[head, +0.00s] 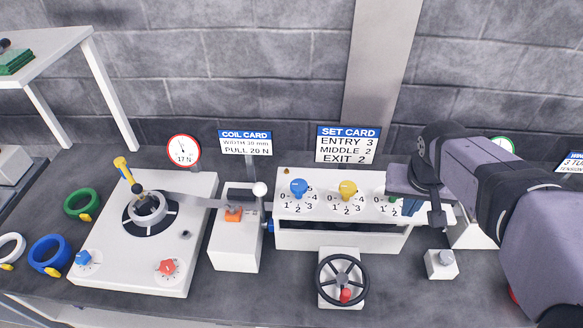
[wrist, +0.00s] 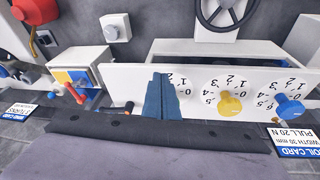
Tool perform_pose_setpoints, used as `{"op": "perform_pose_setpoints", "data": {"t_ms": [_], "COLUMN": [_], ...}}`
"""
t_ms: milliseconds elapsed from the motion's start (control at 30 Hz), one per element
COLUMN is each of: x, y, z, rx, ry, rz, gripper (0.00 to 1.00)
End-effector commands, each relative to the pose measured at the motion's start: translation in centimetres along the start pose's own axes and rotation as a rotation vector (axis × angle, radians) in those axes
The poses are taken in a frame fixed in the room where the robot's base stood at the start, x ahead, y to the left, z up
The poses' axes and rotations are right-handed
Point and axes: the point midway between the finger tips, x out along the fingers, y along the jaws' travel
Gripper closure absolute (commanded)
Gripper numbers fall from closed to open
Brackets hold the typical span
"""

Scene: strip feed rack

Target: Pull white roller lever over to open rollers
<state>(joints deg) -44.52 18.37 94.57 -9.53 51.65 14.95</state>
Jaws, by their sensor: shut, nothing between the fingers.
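A white ball knob (head: 260,189), which appears to be the end of the white roller lever, stands at the left end of the white dial panel (head: 300,238). Its stem is hard to make out. My gripper (head: 410,208) is over the right part of this panel, well right of the white knob. It partly covers the green dial (head: 393,196). In the wrist view my gripper (wrist: 160,108) shows its blue fingers together and empty, in front of the panel face. The white knob is not seen in the wrist view.
Blue (head: 299,188) and yellow (head: 348,190) dials lie between my gripper and the white knob. A SET CARD sign (head: 347,145) stands behind. A black handwheel (head: 342,280) is in front.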

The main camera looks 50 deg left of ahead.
Motion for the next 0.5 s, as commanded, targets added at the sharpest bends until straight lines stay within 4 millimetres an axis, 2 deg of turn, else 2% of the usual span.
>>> {"op": "perform_pose_setpoints", "data": {"t_ms": [33, 167, 200, 300, 400, 500], "x": [-1.0, -3.3, -4.1, -6.1, -8.0, -9.4], "y": [-3.7, -11.9, -14.6, -21.1, -26.5, -30.3], "z": [-1.8, -4.5, -5.0, -5.5, -5.2, -4.5], "rx": [-0.052, -0.144, -0.171, -0.232, -0.278, -0.311], "ry": [0.030, 0.098, 0.119, 0.166, 0.205, 0.232], "rz": [-0.016, -0.053, -0.067, -0.104, -0.140, -0.167], "gripper": [1.00, 1.00, 1.00, 1.00, 1.00, 1.00]}}
